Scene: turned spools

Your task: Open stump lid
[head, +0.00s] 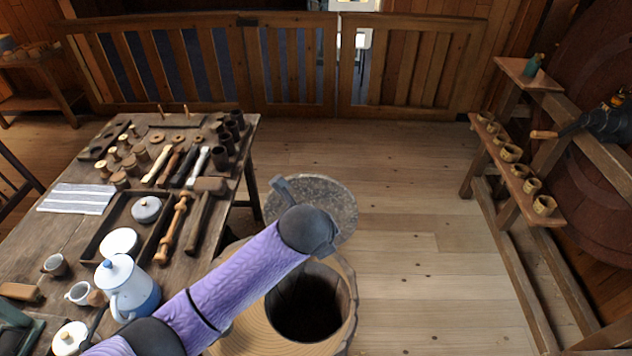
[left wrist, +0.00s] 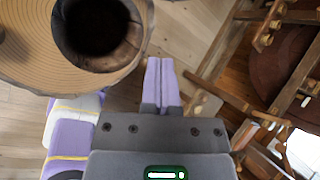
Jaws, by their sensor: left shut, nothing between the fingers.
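The stump (head: 344,330) stands beside the table with a dark round hollow (head: 305,305) open in its top. Its lid (head: 345,200), a grey speckled disc, is off the hollow at the stump's far side. I cannot tell how steeply it tilts, and my arm covers part of its near edge. In the left wrist view the stump's ringed top (left wrist: 35,65) and hollow (left wrist: 98,25) show, and the lid does not. My left gripper (left wrist: 161,64) is shut and empty, beside the stump's rim. In the head view my purple arm hides its fingers. My right gripper is out of view.
The wooden table (head: 45,235) at left holds a jug (head: 125,290), cups, a tray and several turned tools. A bench (head: 545,215) with several small cups stands at right. A wooden fence (head: 290,75) closes the back. The floor (head: 420,200) between is clear.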

